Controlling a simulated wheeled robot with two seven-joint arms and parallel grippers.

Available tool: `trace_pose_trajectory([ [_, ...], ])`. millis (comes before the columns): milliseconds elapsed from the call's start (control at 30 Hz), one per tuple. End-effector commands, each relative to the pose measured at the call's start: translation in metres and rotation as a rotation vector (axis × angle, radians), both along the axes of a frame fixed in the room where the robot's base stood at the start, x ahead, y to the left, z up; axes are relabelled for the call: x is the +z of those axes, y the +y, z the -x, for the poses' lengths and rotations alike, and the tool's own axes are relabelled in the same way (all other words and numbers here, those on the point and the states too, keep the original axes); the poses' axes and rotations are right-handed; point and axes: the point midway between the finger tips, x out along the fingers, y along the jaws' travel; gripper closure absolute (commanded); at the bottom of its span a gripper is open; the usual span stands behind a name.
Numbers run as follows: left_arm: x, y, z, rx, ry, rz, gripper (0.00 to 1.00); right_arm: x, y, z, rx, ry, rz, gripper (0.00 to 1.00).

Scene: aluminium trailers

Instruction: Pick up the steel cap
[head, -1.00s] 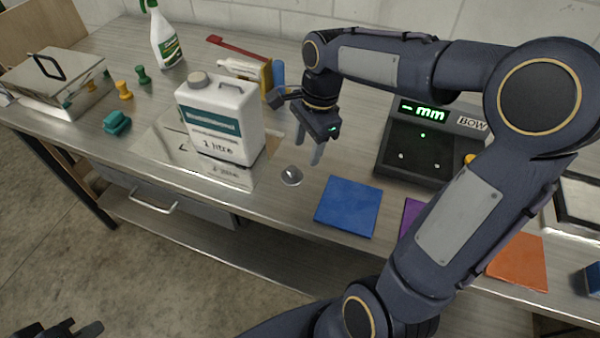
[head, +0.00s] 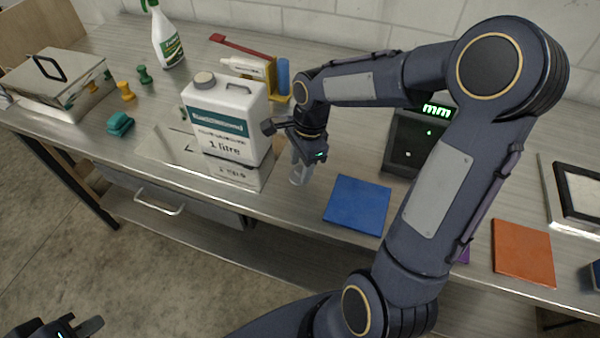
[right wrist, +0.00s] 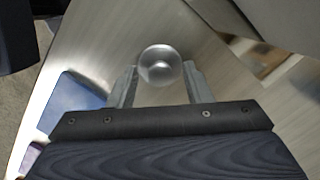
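The steel cap (right wrist: 160,65) is a small round shiny piece on the metal bench. In the right wrist view it lies between the tips of my right gripper (right wrist: 158,84), with the fingers apart on either side of it. In the head view my right gripper (head: 300,168) points down at the bench, just right of the white 1 litre container, and its fingers mostly hide the cap. I cannot tell whether either finger touches the cap. My left gripper (head: 75,328) is at the bottom left corner, away from the bench, with its fingers only partly shown.
The white container (head: 225,120) stands close left of my right gripper. A blue square (head: 357,204) lies to its right, an orange square (head: 523,252) further right. A display unit (head: 408,150) marked mm stands behind my right arm. Green and yellow pegs (head: 126,91) stand left.

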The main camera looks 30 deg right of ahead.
Motion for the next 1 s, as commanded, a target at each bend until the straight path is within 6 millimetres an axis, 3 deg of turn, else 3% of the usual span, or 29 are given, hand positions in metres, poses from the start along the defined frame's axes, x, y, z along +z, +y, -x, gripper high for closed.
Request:
trace_pose_trajectory([
  [33, 0.0, 0.0, 0.0, 0.0, 0.0, 0.0, 1.0, 0.0, 0.0, 0.0, 0.0, 0.0, 0.0, 0.62],
  [333, 0.0, 0.0, 0.0, 0.0, 0.0, 0.0, 1.0, 0.0, 0.0, 0.0, 0.0, 0.0, 0.0, 1.0],
  [733, 0.0, 0.0, 0.0, 0.0, 0.0, 0.0, 1.0, 0.01, 0.0, 0.0, 0.0, -0.001, 0.0, 1.0],
  [900, 0.0, 0.0, 0.0, 0.0, 0.0, 0.0, 1.0, 0.036, -0.001, 0.0, 0.0, -0.005, 0.001, 1.0],
  [1000, -0.002, 0.0, 0.0, 0.0, 0.0, 0.0, 1.0, 0.055, -0.007, 0.018, -0.004, -0.008, 0.002, 1.0],
])
